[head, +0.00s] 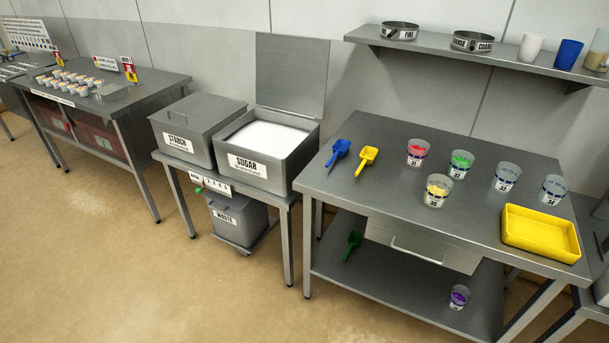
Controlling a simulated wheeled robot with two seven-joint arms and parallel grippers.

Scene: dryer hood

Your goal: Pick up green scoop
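The green scoop (352,245) lies on the lower shelf (395,290) of the right-hand steel table, near the shelf's left end. The table top is above it, and it shows in the shade below the front edge, left of the drawer. Nothing is touching it that I can see. Neither of my grippers shows in the head view.
On the table top (400,198) are a blue scoop (338,152), a yellow scoop (365,160), several cups and a yellow tray (540,232). A drawer (425,243) hangs beneath. A purple-filled cup (459,297) shares the shelf. An open sugar bin (266,175) stands left. Floor in front is clear.

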